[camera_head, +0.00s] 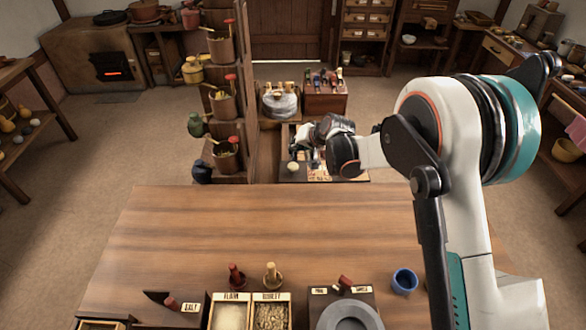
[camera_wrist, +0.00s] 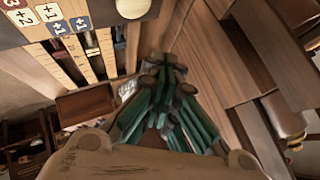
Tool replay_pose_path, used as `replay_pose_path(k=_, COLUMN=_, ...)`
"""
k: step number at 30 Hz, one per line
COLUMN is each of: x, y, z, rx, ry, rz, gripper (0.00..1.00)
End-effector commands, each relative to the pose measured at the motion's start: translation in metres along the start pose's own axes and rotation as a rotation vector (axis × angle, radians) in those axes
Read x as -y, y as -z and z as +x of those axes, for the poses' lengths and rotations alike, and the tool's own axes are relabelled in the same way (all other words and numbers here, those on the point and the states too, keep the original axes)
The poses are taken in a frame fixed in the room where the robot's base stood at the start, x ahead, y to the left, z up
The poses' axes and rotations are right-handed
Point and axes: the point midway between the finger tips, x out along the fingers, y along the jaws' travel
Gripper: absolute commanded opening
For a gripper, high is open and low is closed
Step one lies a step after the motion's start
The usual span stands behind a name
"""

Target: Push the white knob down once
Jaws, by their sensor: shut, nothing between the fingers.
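The white knob (camera_head: 293,167) is a small pale round knob at the left of a low box with a printed panel (camera_head: 318,175), beyond the far edge of the wooden table. In the wrist view, a cream rounded knob (camera_wrist: 132,9) shows at the top edge, partly cut off, beside the panel with numbered labels (camera_wrist: 50,13). My gripper (camera_head: 299,150) is just above and behind the knob in the head view. In the wrist view its fingers (camera_wrist: 165,68) are shut and empty, apart from the knob in the picture. Whether the knob is up or down cannot be told.
A wooden shelf tower (camera_head: 228,110) with pots stands close left of my gripper. A crate of bottles (camera_head: 325,98) and a covered round tub (camera_head: 281,102) stand behind.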

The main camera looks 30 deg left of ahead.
Motion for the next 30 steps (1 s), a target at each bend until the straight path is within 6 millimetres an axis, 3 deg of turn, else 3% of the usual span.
replay_pose_path(k=6, x=-0.017, y=-0.017, z=0.024, rx=0.000, ry=0.000, rz=0.000, gripper=0.00)
replay_pose_path(k=12, x=-0.025, y=-0.025, z=0.035, rx=0.000, ry=0.000, rz=0.000, gripper=0.00)
replay_pose_path(k=30, x=-0.026, y=-0.026, z=0.035, rx=0.000, ry=0.000, rz=0.000, gripper=0.00)
